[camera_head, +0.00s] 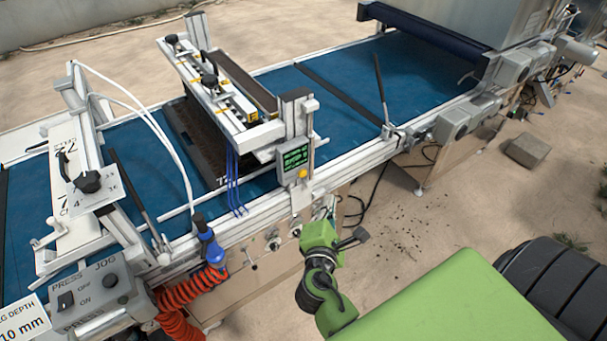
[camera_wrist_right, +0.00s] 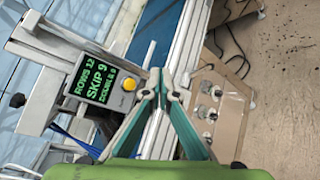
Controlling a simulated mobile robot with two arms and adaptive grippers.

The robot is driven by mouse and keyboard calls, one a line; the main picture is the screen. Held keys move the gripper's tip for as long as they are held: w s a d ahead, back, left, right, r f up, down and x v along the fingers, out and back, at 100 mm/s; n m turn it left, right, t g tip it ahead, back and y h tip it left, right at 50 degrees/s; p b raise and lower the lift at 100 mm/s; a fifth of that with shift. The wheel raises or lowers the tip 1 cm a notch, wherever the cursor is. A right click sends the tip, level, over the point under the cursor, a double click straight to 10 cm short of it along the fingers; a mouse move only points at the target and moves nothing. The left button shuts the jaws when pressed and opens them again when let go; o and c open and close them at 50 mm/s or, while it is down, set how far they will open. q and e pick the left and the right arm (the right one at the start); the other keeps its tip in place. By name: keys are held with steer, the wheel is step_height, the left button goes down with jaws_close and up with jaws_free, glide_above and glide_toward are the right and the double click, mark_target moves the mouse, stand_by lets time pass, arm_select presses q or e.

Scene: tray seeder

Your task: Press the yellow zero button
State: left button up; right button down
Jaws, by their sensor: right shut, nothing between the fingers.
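The yellow button (camera_head: 303,173) is a small round knob at the lower corner of a grey box with a green-lettered display (camera_head: 294,158), fixed to the near rail of the conveyor. In the right wrist view the yellow button (camera_wrist_right: 128,84) is just left of my fingertips, beside the display (camera_wrist_right: 93,77). The display reads rows 12 and skip 9. My right gripper (camera_wrist_right: 160,74) is shut and empty, its tips close together. In the head view my right gripper (camera_head: 327,206) is below and right of the button, apart from it. My left gripper is not in view.
The blue conveyor belt (camera_head: 340,67) runs behind the box, with a dark tray (camera_head: 195,137) under the seeder's bridge. Blue tubes (camera_head: 233,182) hang left of the box. A grey press/jog box (camera_head: 92,292) and a coiled red hose (camera_head: 185,297) are at lower left.

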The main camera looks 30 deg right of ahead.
mark_target(303, 174)
steer(key=w, duration=0.8)
steer(key=shift+a+b, duration=0.3)
steer(key=shift+b, duration=0.15)
steer(key=shift+w, duration=0.2)
stand_by(0.8)
steer(key=shift+w, duration=0.25)
steer(key=shift+w+a, duration=0.1)
steer(key=shift+w, duration=0.45)
stand_by(0.7)
steer(key=shift+s, duration=0.95)
steer(key=shift+p, duration=0.3)
